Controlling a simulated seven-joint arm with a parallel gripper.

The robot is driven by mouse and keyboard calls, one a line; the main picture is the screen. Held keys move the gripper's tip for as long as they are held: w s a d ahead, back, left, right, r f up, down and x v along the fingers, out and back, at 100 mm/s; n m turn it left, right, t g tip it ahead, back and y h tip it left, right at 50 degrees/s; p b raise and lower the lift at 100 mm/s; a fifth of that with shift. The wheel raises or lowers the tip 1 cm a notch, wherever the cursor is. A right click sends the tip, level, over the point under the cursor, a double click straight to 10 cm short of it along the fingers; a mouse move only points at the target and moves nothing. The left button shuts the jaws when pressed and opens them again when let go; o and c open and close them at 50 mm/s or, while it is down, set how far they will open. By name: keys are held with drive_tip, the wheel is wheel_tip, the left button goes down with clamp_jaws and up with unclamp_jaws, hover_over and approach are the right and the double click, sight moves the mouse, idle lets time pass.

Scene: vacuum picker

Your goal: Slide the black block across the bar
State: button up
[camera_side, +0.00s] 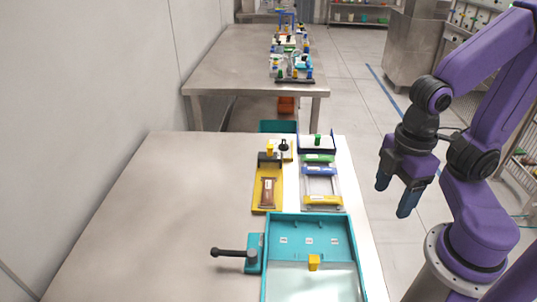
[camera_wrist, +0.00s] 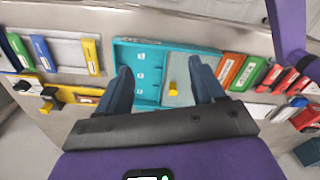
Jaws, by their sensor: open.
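A small black block (camera_side: 283,145) shows at the far end of a yellow tray fixture (camera_side: 257,196) in the side view, beside a yellow block (camera_side: 269,148). A dark crosspiece, perhaps the bar, lies just in front of them; I cannot tell how the black block sits on it. In the wrist view the yellow fixture (camera_wrist: 68,96) is at the left, with small dark pieces on its end; which is the black block is unclear. My gripper (camera_side: 396,192) is open and empty, above and to the right of the table, clear of the fixture. Its two fingers (camera_wrist: 160,66) also show in the wrist view.
A teal tray (camera_side: 310,218) with a yellow block (camera_side: 314,262) and a side lever (camera_side: 229,252) stands at the table's front. A grey frame with green, blue and yellow bars (camera_side: 321,170) stands right of the fixture. The table's left half (camera_side: 180,200) is clear.

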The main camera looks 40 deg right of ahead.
drive_tip(key=c, duration=0.3)
drive_tip(key=shift+w+a, duration=0.15)
drive_tip(key=shift+w, duration=0.05)
drive_tip(key=shift+c, duration=0.7)
drive_tip(key=w+a+r+m, duration=0.1)
drive_tip(key=w+a+r, duration=0.1)
drive_tip(key=w, duration=0.4)
drive_tip(key=w+a+r, duration=0.2)
drive_tip(key=w+a, duration=0.1)
drive_tip(key=w, duration=0.3)
drive_tip(key=m, duration=0.3)
hover_over(270, 147)
wheel_tip(270, 147, down, 16)
drive_tip(key=shift+f, duration=0.2)
drive_tip(key=shift+s, duration=0.1)
drive_tip(key=shift+a, duration=0.1)
clamp_jaws()
